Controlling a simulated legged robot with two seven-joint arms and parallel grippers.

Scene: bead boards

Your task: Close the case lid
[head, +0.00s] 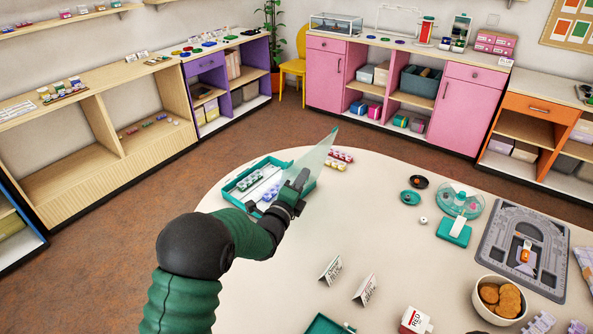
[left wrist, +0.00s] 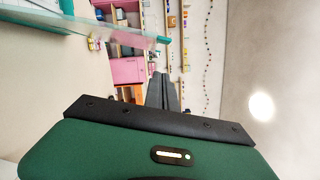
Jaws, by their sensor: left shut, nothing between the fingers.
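The teal case (head: 243,173) stands on the round table with beads in small holders inside it. Its clear lid (head: 319,158) is raised and tilted up on the right side of the case. My left gripper (head: 300,179) is shut and empty, and overlaps the lid in the head view; I cannot tell whether it touches it. The left wrist view shows a clear panel with a teal edge (left wrist: 90,30) close by, and the closed fingers (left wrist: 166,92). My left arm hides the front of the case.
Red and yellow bead rows (head: 340,160) lie just behind the lid. Two folded cards (head: 347,280) stand at the front. A teal bead dispenser (head: 460,205), a grey arch board (head: 525,245) and a bowl of cookies (head: 498,296) occupy the right. The table's middle is clear.

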